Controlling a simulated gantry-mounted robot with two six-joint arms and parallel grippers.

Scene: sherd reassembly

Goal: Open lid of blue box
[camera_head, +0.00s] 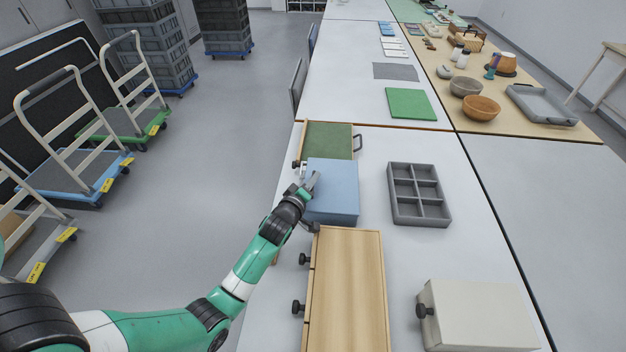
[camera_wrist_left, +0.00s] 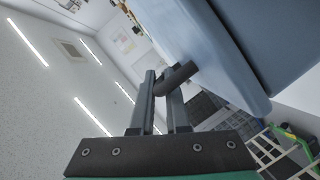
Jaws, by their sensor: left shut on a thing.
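The blue box (camera_head: 335,188) stands on the white table, between a green-topped box and a wooden box. Its top looks flat and closed in the head view. My left gripper (camera_head: 311,184) is at the box's left side. In the left wrist view, the left gripper's fingers (camera_wrist_left: 162,88) are closed around a dark handle (camera_wrist_left: 180,76) that sticks out from the blue box (camera_wrist_left: 205,45). The handle is mostly hidden by my gripper in the head view. My right gripper is not in view.
The green-topped box (camera_head: 330,139) is just behind, and the wooden box (camera_head: 347,290) just in front. A grey compartment tray (camera_head: 419,221) lies to the right, with clear table between. A white box (camera_head: 480,316) with a dark knob is at the front right.

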